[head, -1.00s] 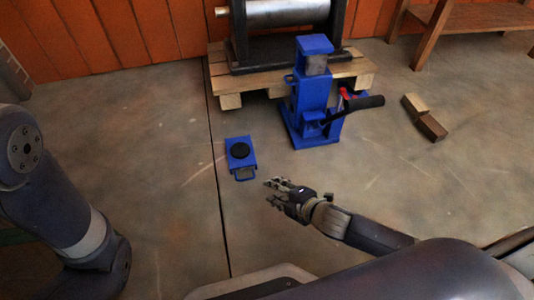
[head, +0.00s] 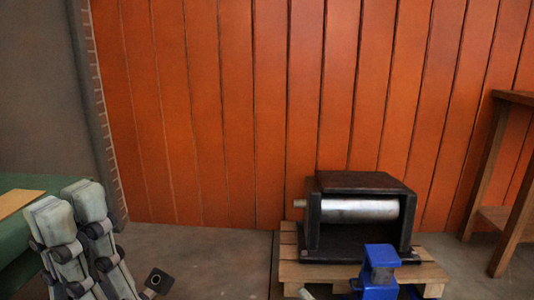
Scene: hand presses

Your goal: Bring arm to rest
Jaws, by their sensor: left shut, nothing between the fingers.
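My left gripper (head: 69,215) is raised at the lower left of the head view, its pale grey finger pads pointing up and close together. It is shut and holds nothing. It shows in front of a green surface and the grey wall, well apart from the presses. My right gripper cannot be made out; a small pale tip at the bottom edge, beside the blue press, is too small to identify.
A black roller press (head: 358,210) stands on a wooden pallet (head: 290,262) before the orange plank wall (head: 250,110). The blue press (head: 380,268) is cut off below. A green surface (head: 18,240) is at left, a wooden bench (head: 510,215) at right. Bare floor (head: 215,258) lies between.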

